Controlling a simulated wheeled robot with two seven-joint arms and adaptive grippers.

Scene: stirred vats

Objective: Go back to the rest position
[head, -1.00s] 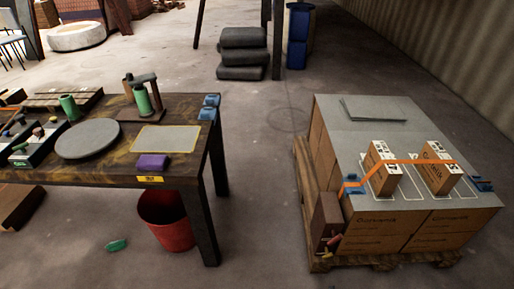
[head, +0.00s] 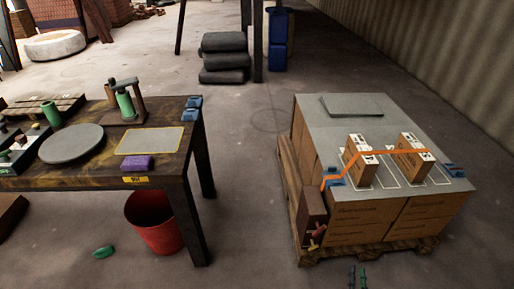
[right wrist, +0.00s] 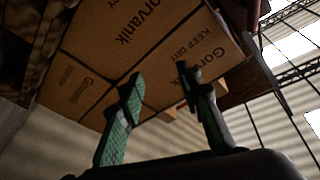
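My right gripper (head: 358,275) shows at the bottom edge of the head view, in front of the pallet stack. Its two green fingers stand apart, with nothing between them. In the right wrist view the open fingers (right wrist: 160,92) show large, with the brown cartons (right wrist: 125,50) beyond them. I cannot tell the exact distance to the cartons. My left gripper is in neither current view.
A carton stack (head: 385,215) on a wooden pallet (head: 330,250) stands at right, two small boxes and an orange strap (head: 335,180) on top. A workbench (head: 187,150) is at left, a red bin (head: 155,225) below. Floor between them is clear.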

